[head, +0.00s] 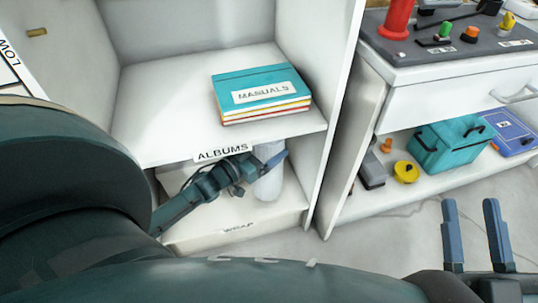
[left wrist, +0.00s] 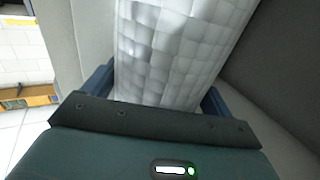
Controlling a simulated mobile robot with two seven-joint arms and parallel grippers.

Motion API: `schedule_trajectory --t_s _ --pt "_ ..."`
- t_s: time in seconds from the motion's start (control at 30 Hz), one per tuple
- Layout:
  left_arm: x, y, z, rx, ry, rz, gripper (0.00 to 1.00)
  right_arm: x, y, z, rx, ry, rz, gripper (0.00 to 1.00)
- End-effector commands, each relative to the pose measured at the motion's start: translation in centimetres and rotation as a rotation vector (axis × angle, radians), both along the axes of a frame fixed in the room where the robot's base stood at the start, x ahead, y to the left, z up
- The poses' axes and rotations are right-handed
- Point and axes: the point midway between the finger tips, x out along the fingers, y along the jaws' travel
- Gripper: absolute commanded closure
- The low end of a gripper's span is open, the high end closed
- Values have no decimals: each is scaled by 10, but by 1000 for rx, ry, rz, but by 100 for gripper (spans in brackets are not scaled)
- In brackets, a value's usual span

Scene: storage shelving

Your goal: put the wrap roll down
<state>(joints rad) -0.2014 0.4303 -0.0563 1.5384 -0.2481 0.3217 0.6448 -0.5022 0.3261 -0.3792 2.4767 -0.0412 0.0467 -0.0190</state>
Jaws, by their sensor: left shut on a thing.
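The wrap roll (head: 269,186) is white and stands roughly upright in the lower compartment of the white shelf unit, above the board labelled WRAP (head: 238,228). My left gripper (head: 271,160) is shut on its upper part. In the left wrist view the quilted roll (left wrist: 175,55) fills the space between the two blue fingers of the left gripper (left wrist: 157,90). I cannot tell whether its base touches the board. My right gripper (head: 470,202) is open and empty, over the floor at the lower right.
The shelf labelled ALBUMS (head: 160,135) is just above the left gripper and holds a stack of manuals (head: 262,92). An upright panel (head: 335,130) bounds the compartment on the right. A workbench (head: 430,105) stands further right, with a teal box (head: 450,147) on its lower shelf.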

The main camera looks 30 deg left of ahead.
Motion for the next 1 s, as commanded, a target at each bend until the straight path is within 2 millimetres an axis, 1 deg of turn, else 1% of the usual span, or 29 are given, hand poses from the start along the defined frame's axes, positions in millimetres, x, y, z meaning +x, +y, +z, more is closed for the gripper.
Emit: schedule_trajectory --t_s 0.03,0.07,0.17,0.27,0.33,0.43,0.5,0.6,0.77,0.87,0.9,1.0 --pt "8 -1 -1 1 -3 0 57 1 0 1 -3 -24 0 64" --pt "11 -2 0 1 -3 0 57 1 -1 3 -4 -34 0 64" --pt "15 -3 -1 0 0 0 57 2 -1 6 -6 -58 0 64" --pt "16 -4 -14 -1 1 1 57 3 -2 13 -14 -128 1 64" --pt "15 -4 -25 -1 1 1 57 4 -3 21 -21 -201 2 64" --pt "15 -3 -34 0 0 1 57 3 -4 32 -27 -281 3 64" --pt "15 -3 -36 0 0 1 57 2 -4 37 -31 -309 3 64" --pt "15 -3 -35 0 0 0 57 2 -4 40 -31 -317 2 64" --pt "15 -4 -35 0 0 0 57 2 -4 39 -31 -314 2 64" --pt "15 -4 -38 -1 0 0 57 1 -4 39 -31 -323 3 64" --pt "15 -4 -38 -1 1 0 12 1 -4 41 -32 -327 3 64" --pt "15 -4 -37 -1 1 0 4 1 -4 41 -32 -326 3 64"
